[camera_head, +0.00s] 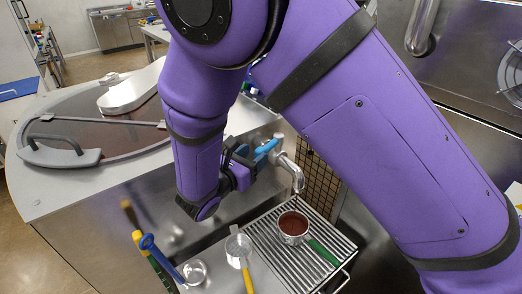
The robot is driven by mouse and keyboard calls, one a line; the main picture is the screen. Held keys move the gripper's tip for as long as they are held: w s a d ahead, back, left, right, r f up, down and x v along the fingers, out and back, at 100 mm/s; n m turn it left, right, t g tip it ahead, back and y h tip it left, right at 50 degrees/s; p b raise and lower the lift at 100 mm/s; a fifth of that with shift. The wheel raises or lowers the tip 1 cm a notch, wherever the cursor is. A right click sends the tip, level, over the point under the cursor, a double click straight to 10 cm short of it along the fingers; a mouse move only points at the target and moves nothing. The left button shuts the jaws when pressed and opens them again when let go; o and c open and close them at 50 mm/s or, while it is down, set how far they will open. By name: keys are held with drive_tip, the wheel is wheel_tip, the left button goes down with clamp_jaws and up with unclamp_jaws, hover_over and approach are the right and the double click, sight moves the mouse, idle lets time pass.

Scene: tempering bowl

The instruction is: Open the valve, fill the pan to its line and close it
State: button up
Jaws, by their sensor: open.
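My gripper (254,162) is seen from behind, beside the blue valve handle (267,146) on the front of the steel tank. It is open; its fingertips are partly hidden, and I cannot tell whether they touch the handle. The silver spout (284,161) curves down to the right of the handle. Below it, the small pan (293,238) with a green handle (323,252) stands upright on the slatted grate. The pan holds dark brown liquid (293,223). A thin brown streak shows below the spout mouth, but its detail is small. The pan's line cannot be made out.
The steel tank (60,196) has a lid with a grey handle (58,152). Left of the pan are a yellow-handled strainer or ladle (238,246), a small metal cup (194,271) and a blue-handled tool (160,256). The grate (318,277) has bare slats around the pan.

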sight(256, 152)
drive_tip(key=shift+x, duration=1.9)
drive_tip(key=shift+c, duration=0.2)
clamp_jaws()
drive_tip(key=shift+w, duration=0.1)
